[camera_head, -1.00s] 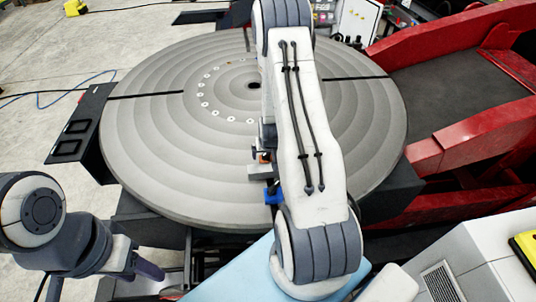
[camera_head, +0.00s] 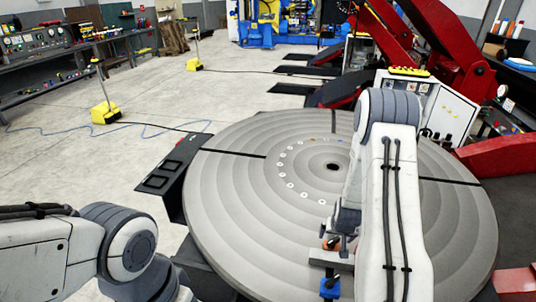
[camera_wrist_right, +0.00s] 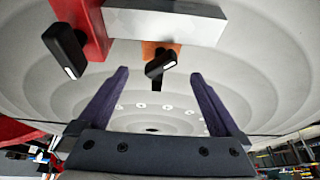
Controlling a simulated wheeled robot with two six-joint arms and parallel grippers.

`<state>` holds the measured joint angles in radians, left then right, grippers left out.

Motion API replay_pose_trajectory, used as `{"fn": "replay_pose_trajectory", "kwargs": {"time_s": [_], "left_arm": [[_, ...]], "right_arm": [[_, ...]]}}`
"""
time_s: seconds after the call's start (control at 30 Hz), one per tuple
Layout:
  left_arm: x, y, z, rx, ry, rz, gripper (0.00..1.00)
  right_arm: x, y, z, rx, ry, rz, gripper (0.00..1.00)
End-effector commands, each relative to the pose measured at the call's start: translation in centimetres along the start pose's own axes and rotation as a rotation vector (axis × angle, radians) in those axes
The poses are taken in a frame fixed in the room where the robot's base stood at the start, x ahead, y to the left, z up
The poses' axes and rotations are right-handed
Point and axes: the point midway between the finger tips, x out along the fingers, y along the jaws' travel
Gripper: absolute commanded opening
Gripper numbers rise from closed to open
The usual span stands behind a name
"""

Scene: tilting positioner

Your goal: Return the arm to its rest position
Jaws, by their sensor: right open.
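My right arm (camera_head: 391,200) reaches over the round grey positioner table (camera_head: 245,215). Its gripper (camera_head: 345,222) is low over the near part of the table, partly hidden by the arm. In the right wrist view, my right gripper (camera_wrist_right: 160,75) has its two purple fingers spread wide, with nothing held between them. A clamp with a grey metal bar (camera_wrist_right: 165,20), an orange block (camera_wrist_right: 160,48) and black handles lies just beyond the fingertips. My left arm (camera_head: 100,250) enters at lower left; its gripper is out of view.
The clamp's grey bar (camera_head: 331,258) and blue part (camera_head: 330,287) sit near the table's front, beside my right arm. Red machinery (camera_head: 505,155) and a white cabinet (camera_head: 440,105) stand at right. Open floor (camera_head: 100,165) lies left, with yellow stands (camera_head: 105,113) and a blue cable.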

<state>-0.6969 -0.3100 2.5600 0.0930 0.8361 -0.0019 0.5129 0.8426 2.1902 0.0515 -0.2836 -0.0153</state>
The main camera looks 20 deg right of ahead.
Motion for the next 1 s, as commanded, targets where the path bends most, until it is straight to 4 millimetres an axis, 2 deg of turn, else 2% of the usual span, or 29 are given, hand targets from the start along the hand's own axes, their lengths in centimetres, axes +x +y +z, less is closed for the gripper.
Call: {"fn": "replay_pose_trajectory", "kwargs": {"time_s": [0.07,0.17,0.27,0.33,0.4,0.47,0.5,0.57,0.6,0.7,0.8,0.9,1.0], "left_arm": [[0.0,0.0,0.0,0.005,0.0,0.0,0.5],[0.6,0.0,0.0,0.007,0.0,0.0,0.5],[1.9,-0.1,0.1,0.006,0.0,0.0,0.5],[3.1,-0.2,0.2,0.005,0.0,0.0,0.5],[4.3,-0.3,0.2,0.004,0.0,0.0,0.5],[5.3,-0.4,0.3,0.003,0.0,0.0,0.5],[6.0,-0.4,0.3,0.002,0.0,0.0,0.5],[7.0,-0.5,0.4,0.002,0.0,0.0,0.5],[7.6,-0.6,0.4,0.001,0.0,0.0,0.5],[9.1,-0.7,0.5,0.0,0.0,0.0,0.5],[10.3,-0.8,0.6,-0.002,0.0,0.0,0.5],[11.1,-0.8,0.6,-0.003,0.0,0.0,0.5],[11.4,-0.8,0.6,-0.003,0.0,0.0,0.5]], "right_arm": [[0.0,0.0,0.0,0.0,0.0,0.0,1.0],[-0.6,-1.8,-0.1,-0.038,-0.005,-0.017,1.0],[-2.6,-6.1,0.5,-0.129,-0.027,-0.059,1.0],[-4.9,-10.2,1.7,-0.224,-0.053,-0.099,1.0],[-7.7,-14.2,4.0,-0.331,-0.087,-0.141,1.0],[-10.3,-17.1,6.5,-0.425,-0.117,-0.173,1.0],[-12.1,-18.7,8.4,-0.489,-0.137,-0.194,1.0],[-14.7,-20.4,11.5,-0.586,-0.167,-0.223,1.0],[-16.3,-21.3,13.7,-0.651,-0.187,-0.242,1.0],[-20.1,-22.0,19.3,-0.811,-0.236,-0.28,1.0],[-23.0,-21.1,23.9,-0.951,-0.277,-0.307,1.0],[-24.9,-19.7,27.2,-1.057,-0.309,-0.321,1.0],[-25.9,-18.4,28.9,-1.122,-0.329,-0.326,1.0]]}}
